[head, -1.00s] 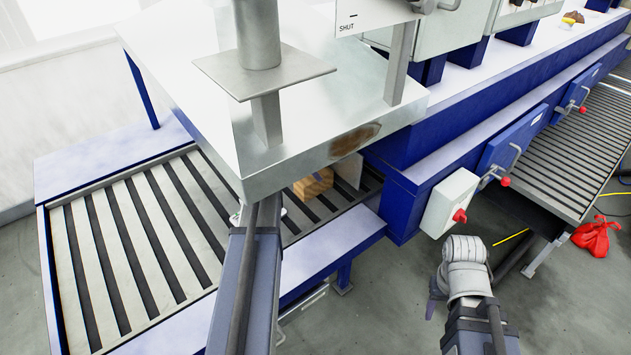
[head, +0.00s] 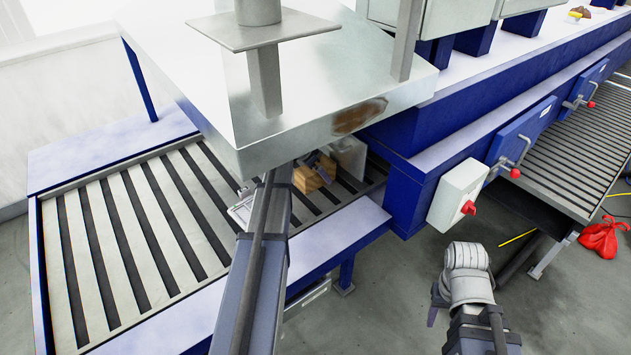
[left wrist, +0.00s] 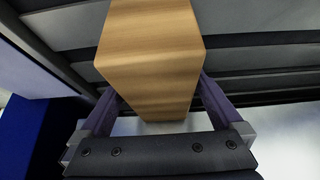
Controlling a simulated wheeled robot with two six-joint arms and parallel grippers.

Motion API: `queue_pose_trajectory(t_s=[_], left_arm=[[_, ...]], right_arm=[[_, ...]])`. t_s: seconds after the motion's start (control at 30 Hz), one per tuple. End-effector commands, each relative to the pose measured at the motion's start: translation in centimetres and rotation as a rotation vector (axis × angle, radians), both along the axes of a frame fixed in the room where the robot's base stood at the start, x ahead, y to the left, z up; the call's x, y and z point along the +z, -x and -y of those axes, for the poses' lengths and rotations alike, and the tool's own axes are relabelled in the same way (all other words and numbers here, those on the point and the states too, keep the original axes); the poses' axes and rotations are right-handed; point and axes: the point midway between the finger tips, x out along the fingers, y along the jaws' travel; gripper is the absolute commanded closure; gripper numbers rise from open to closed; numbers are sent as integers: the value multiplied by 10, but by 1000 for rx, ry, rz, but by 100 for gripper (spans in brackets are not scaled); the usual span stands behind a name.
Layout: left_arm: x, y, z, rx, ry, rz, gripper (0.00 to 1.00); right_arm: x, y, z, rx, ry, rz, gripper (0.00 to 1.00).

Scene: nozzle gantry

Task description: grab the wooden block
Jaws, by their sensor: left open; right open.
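The wooden block (head: 308,179) lies on the slatted roller bed under the metal hood, close to a grey plate. It fills the upper middle of the left wrist view (left wrist: 150,45). My left gripper (left wrist: 157,98) is open, with one purple-grey finger on each side of the block's near end. I cannot tell whether the fingers touch it. In the head view the left arm reaches under the hood, and its gripper is mostly hidden by the arm and hood. My right gripper (head: 436,306) hangs low over the floor, away from the block, with its fingertips only partly visible.
The metal hood (head: 280,95) overhangs the block closely. The blue bed frame (head: 340,243) runs along the front. A white box with a red knob (head: 458,194) is mounted at the right. A red bag (head: 600,238) lies on the floor. The left roller bed is clear.

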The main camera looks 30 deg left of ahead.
Motion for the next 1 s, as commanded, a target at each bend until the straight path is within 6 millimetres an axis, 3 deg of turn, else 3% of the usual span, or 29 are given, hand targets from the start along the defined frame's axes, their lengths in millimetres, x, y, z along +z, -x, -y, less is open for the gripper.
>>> queue_pose_trajectory(t_s=[0.07, 1.0], left_arm=[[-9, -4, 1, -1, 0, 0, 0], [-13, -4, 2, 1, 0, 0, 0]], right_arm=[[-9, 0, 0, 0, 0, 0, 50], [-13, 0, 0, 0, 0, 0, 50]])
